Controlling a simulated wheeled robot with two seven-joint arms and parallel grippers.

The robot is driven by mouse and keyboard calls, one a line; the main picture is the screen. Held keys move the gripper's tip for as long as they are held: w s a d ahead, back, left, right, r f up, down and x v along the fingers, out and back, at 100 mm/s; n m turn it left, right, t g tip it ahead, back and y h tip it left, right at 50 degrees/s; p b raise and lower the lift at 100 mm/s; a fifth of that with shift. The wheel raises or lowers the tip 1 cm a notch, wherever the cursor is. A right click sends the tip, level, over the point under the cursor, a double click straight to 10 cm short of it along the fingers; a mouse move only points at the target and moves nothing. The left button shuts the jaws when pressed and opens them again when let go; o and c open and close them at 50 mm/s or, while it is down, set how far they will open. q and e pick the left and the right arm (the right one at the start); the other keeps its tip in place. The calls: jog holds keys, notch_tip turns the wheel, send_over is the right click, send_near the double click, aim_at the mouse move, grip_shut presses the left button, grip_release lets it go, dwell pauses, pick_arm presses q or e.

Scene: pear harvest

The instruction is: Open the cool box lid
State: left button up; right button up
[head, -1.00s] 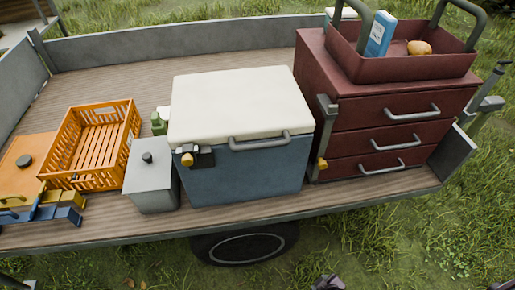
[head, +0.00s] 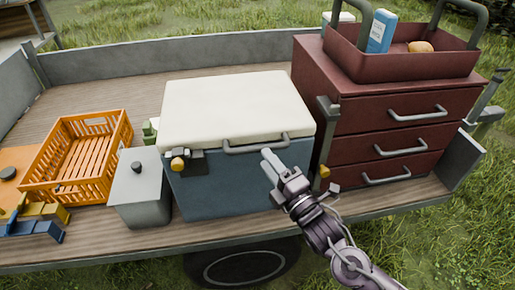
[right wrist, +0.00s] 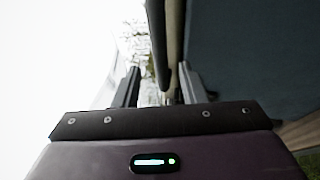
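The cool box has a blue body (head: 225,190) and a cream lid (head: 235,100), which is shut. A grey bar handle (head: 255,145) runs along the lid's front edge. A latch with a yellow knob (head: 178,164) is at the front left. My right gripper (head: 268,158) is in front of the box, just below the handle. In the right wrist view its fingers (right wrist: 158,90) are apart, with the dark handle bar (right wrist: 157,45) in line with the gap. I cannot tell whether they touch it. My left gripper is not in view.
A dark red drawer cabinet (head: 345,105) with a tray (head: 400,68) on top stands close at right. A grey lidded container (head: 140,190) and an orange crate (head: 75,185) are at left. The trailer's wooden bed (head: 110,80) is clear behind them.

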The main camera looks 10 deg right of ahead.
aim_at(257, 148)
jog(key=x, duration=0.5)
jog(key=shift+w+a+p, duration=0.1)
jog(key=shift+w+p, duration=0.15)
jog(key=shift+p, duration=0.15)
grip_shut()
